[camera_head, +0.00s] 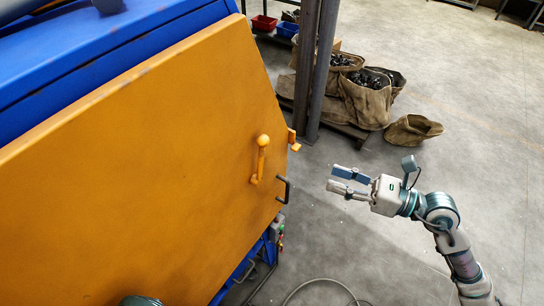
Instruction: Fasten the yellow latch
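The yellow latch (261,160) is a lever with a round knob at its top, on the right part of the large yellow door (130,165). The lever stands roughly upright in the picture. A small yellow catch bracket (293,140) sits at the door's right edge, up and right of the lever, and the lever is apart from it. My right gripper (342,181) is open and empty, its fingers pointing left toward the door. It is right of the latch with a clear gap between. My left gripper is not in view.
A dark door handle (283,190) sticks out at the door edge below the latch. A dark steel post (315,70) stands behind the bracket. Sacks of dark parts (366,95) stand on a pallet. A cable (320,281) lies on the floor. The floor at right is open.

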